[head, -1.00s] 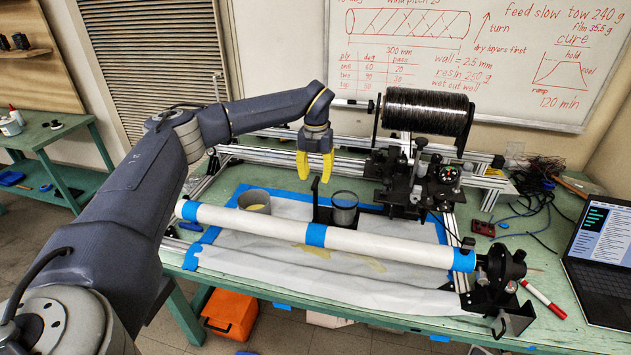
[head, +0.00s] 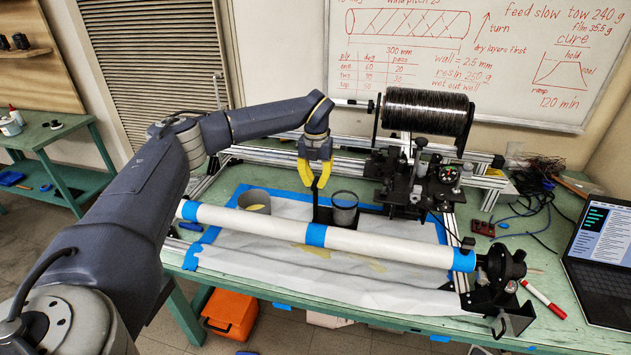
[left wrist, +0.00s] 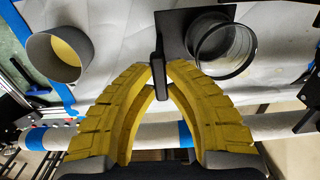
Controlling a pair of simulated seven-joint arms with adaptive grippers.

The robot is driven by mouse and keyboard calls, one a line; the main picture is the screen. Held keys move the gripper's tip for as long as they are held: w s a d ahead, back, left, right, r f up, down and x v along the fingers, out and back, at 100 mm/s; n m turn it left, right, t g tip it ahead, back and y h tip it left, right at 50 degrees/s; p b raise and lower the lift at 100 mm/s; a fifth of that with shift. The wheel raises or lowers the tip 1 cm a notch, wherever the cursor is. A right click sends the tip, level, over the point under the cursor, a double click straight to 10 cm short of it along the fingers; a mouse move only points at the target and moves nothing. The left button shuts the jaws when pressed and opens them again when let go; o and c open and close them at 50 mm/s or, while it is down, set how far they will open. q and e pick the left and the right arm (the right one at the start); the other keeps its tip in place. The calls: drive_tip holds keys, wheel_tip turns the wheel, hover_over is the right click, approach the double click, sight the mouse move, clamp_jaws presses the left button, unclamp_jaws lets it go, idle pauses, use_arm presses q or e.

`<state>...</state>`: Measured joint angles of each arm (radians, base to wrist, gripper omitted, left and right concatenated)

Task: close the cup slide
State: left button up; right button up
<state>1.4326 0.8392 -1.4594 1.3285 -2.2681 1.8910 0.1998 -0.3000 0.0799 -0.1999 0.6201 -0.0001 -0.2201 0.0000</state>
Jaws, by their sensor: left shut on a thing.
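My left gripper (head: 315,183) has yellow fingers and is shut on the upright black handle (head: 316,195) of the cup slide. In the left wrist view the fingertips (left wrist: 160,80) meet on both sides of the black handle (left wrist: 158,50). The cup slide's dark plate (left wrist: 180,20) lies beside the handle. A grey cup (head: 344,204) stands on the slide, right of the handle; it also shows in the left wrist view (left wrist: 222,48). My right gripper is not in view.
A white tube (head: 375,244) with blue tape bands runs across in front. Another grey cup (head: 255,201) with yellow contents stands left. A spool (head: 428,111) of black tow and a black carriage (head: 408,185) stand behind and right. White sheet (head: 290,270) covers the bench.

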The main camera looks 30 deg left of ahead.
use_arm(q)
clamp_jaws()
drive_tip(key=w+d, duration=0.4)
drive_tip(key=d, duration=0.9)
drive_tip(key=shift+w+d, duration=0.2)
drive_tip(key=shift+d, duration=0.05)
drive_tip(key=o, duration=0.8)
unclamp_jaws()
wheel_tip(320, 180, up, 12)
drive_tip(key=shift+o, duration=0.2)
